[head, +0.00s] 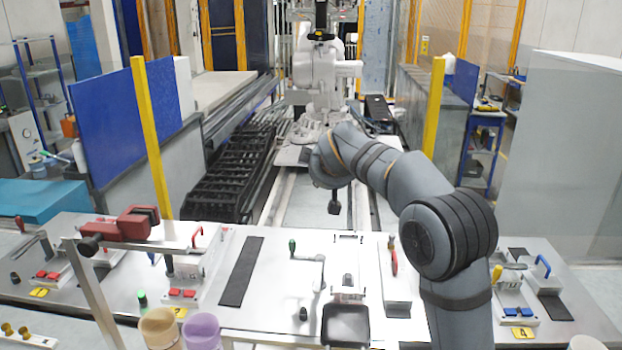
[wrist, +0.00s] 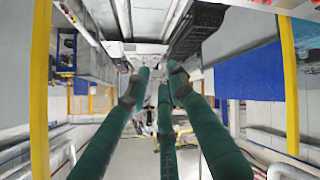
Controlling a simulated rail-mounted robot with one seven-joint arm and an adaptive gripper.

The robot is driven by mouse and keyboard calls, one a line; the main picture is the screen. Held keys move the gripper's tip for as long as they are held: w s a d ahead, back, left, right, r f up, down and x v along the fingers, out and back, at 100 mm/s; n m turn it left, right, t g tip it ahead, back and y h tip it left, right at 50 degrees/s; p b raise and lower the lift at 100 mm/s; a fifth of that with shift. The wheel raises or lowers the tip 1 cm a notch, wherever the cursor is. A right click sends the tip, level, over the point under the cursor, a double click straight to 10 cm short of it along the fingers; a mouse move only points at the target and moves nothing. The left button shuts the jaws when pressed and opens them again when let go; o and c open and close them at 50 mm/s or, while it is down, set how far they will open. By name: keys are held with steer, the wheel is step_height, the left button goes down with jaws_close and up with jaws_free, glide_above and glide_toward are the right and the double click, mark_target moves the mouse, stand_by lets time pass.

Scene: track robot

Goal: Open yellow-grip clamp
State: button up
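A clamp with a yellow grip (head: 497,273) stands on the right-hand metal plate, beside the base of my arm. Its grip points up and leans slightly; whether its jaw is open or closed is too small to tell. My arm reaches away from the table toward the back, so my gripper is far from this clamp. In the wrist view my gripper (wrist: 158,82) shows several long green fingers with dark tips. The tips are apart and nothing is held between them. The clamp does not show in the wrist view.
Yellow posts (head: 433,108) and a grey panel (head: 570,150) flank the space.

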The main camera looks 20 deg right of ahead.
steer(key=shift+w+a+r+n, duration=0.15)
steer(key=shift+a+n, duration=0.15)
steer(key=shift+a, duration=0.25)
steer(key=shift+a+r+n, duration=0.1)
steer(key=shift+a+n, duration=0.2)
steer(key=shift+a, duration=0.2)
steer(key=shift+d, duration=0.1)
